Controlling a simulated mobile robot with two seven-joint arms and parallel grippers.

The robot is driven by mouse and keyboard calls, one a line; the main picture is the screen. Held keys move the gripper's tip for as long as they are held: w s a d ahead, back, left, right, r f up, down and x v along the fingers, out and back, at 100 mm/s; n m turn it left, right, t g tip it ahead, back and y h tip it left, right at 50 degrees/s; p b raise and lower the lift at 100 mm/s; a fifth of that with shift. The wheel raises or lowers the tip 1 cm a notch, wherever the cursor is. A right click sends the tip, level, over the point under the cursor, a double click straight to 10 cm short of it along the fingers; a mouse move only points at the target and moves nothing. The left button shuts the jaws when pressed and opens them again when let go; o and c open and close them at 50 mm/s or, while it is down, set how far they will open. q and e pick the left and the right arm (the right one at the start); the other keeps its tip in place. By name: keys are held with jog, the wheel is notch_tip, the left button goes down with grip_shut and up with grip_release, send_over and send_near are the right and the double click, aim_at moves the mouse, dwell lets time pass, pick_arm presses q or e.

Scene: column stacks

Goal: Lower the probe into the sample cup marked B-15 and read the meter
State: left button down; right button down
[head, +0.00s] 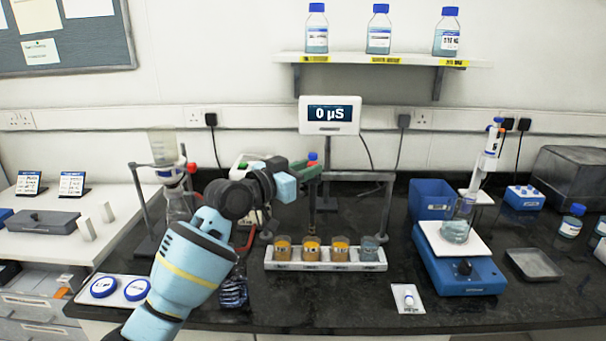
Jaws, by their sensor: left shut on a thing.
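My left gripper (308,174) reaches in from the left and is shut on the probe (312,200), an upright thin dark rod with a blue and red top. The probe's lower end is above or at the second cup from the left (312,252); I cannot tell whether it is inside. The white rack (325,267) holds a row of cups: three orange-brown and, at the right end, a grey-blue one (370,248). The marks are too small to read, so I cannot tell which is B-15. The meter (330,115) reads 0 µS. My right gripper is out of view.
A grey stand bar (355,177) spans behind the rack. A blue balance (460,268) with a beaker (457,225) is to the right. A glass flask stand (140,200) and a white tray with blue lids (118,290) are left. The black bench before the rack is clear.

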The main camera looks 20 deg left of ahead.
pick_arm(q)
jog(key=c, duration=1.3)
grip_release()
jog(key=shift+a+r, duration=0.1)
jog(key=shift+r, duration=0.35)
jog(key=shift+o, duration=0.6)
jog(key=shift+f, duration=0.15)
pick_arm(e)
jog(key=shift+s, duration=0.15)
pick_arm(q)
jog(key=v, duration=0.7)
jog(key=shift+s+a, duration=0.15)
jog(key=shift+s, duration=0.25)
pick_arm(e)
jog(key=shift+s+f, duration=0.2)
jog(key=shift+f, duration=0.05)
pick_arm(q)
jog(key=shift+f, duration=0.1)
